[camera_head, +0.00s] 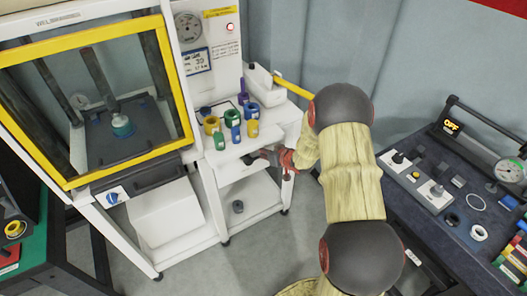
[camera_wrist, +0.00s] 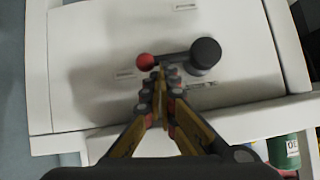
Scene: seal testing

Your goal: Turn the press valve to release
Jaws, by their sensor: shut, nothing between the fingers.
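The valve lever, a dark bar with a black round hub (camera_wrist: 205,53) and a red ball end (camera_wrist: 145,61), is mounted on a white panel in the wrist view. The bar lies nearly level in the picture, hub at right and ball at left. My gripper (camera_wrist: 165,78) is shut and empty, its fingertips at the bar between ball and hub; whether they touch it I cannot tell. In the head view my gripper (camera_head: 268,154) is at the front of the white stand, just below its top, and the lever is too small to make out clearly.
Several coloured rings and cups (camera_head: 231,118) stand on the white stand's top, close above my gripper. A yellow-framed press cabinet (camera_head: 75,183) with a blue knob (camera_head: 112,198) is at left. A dark bench (camera_head: 425,225) with a gauge and "OFF" display is at right.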

